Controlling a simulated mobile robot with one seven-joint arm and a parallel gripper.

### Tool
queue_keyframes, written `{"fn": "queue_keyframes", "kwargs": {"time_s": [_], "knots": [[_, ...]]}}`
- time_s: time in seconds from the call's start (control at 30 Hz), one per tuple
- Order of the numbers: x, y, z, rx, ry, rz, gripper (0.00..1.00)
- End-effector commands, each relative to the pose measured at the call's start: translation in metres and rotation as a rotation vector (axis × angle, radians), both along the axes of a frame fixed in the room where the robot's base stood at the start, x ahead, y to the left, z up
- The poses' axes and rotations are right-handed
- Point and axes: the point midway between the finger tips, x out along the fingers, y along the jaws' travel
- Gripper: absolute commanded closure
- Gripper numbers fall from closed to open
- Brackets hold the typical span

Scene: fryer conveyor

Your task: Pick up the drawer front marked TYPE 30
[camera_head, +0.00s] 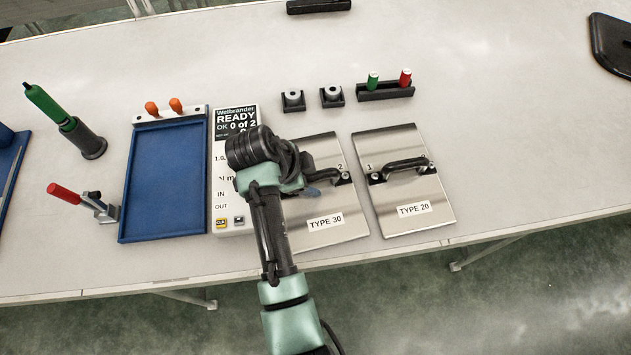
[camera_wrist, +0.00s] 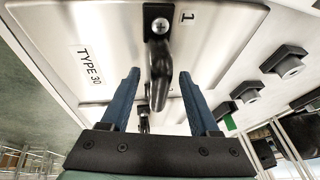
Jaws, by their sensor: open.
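The TYPE 30 drawer front (camera_head: 322,240) is a silver metal plate lying flat on the table, with a black bar handle and a white label near its front edge. My arm covers its left part in the head view. In the wrist view the plate (camera_wrist: 100,25) fills the upper left, with its label and a "1" tag showing. My gripper (camera_wrist: 158,73) is open, with blue fingers on either side of the black handle (camera_wrist: 160,65) as seen in the wrist view. I cannot tell whether the fingers reach down around it or touch it.
The TYPE 20 drawer front (camera_head: 428,215) lies close to the right. Behind are two small black holders (camera_head: 292,103) with grey rings and a black rack (camera_head: 384,91) with green and red pieces. A Weltbrander panel (camera_head: 222,170) and blue tray (camera_head: 165,185) are to the left.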

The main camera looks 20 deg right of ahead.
Motion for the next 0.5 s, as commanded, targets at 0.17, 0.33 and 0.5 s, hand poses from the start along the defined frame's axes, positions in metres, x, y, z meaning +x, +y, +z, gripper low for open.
{"fn": "queue_keyframes", "kwargs": {"time_s": [0.17, 0.33, 0.5], "knots": [[0.0003, -0.0001, 0.0000, 0.000, -0.001, -0.001, 0.38], [0.0004, 0.0000, 0.0003, 0.000, -0.001, -0.001, 0.67], [0.0003, 0.0001, 0.0004, 0.000, -0.001, -0.001, 0.97]]}}
